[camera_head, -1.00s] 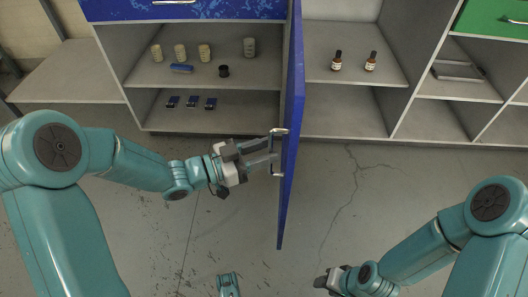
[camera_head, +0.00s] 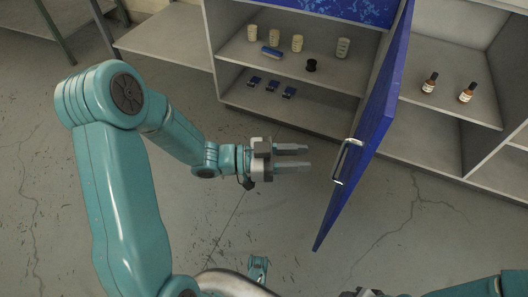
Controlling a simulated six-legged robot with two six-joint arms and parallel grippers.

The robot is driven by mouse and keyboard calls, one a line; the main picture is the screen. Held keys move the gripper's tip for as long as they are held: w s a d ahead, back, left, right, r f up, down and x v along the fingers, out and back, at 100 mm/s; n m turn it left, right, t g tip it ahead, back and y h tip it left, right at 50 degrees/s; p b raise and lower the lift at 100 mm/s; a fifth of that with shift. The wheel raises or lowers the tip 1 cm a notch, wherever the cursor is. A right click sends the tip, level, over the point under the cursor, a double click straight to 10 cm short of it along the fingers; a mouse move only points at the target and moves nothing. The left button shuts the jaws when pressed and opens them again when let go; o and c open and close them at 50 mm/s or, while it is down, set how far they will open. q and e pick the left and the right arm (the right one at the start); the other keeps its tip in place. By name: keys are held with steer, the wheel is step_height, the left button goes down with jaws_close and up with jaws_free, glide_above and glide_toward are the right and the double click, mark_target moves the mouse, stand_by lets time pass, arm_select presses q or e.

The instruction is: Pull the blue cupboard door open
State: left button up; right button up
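The blue cupboard door (camera_head: 376,122) stands swung well out from the cupboard, seen nearly edge-on. Its silver handle (camera_head: 347,161) is on the face towards my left gripper. My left gripper (camera_head: 308,157) is open and empty. Its two fingers are parallel, with a gap between them, and point right towards the handle, apart from it. My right gripper (camera_head: 370,293) is only partly in view at the bottom edge, and its fingers cannot be made out.
The open cupboard's shelves (camera_head: 240,52) hold several pale spools, a blue item, a black spool (camera_head: 311,65) and small dark blue items (camera_head: 271,85). Two brown bottles (camera_head: 430,83) stand on a shelf right of the door. The floor (camera_head: 290,220) before the cupboard is clear.

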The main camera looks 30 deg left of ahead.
arm_select(q)
steer(key=p+v, duration=0.1)
steer(key=v, duration=0.7)
steer(key=w+d+f+n+y, duration=0.1)
steer(key=d+f+n, duration=0.15)
steer(key=d, duration=0.35)
steer(key=w+d+f+n, duration=0.1)
steer(key=w+d+f, duration=0.1)
steer(key=d+f, duration=0.35)
step_height(320, 180, down, 10)
steer(key=s+d+n+g+y, duration=0.2)
steer(key=s+n+g+y, duration=0.1)
steer(key=n+y, duration=0.25)
steer(key=s+a+f+n+g+y, duration=0.45)
steer(key=s+f, duration=0.35)
steer(key=s, duration=0.2)
step_height(320, 180, up, 29)
steer(key=s+d+g+p, duration=0.1)
steer(key=s+g+p, duration=0.1)
steer(key=p, duration=2.8)
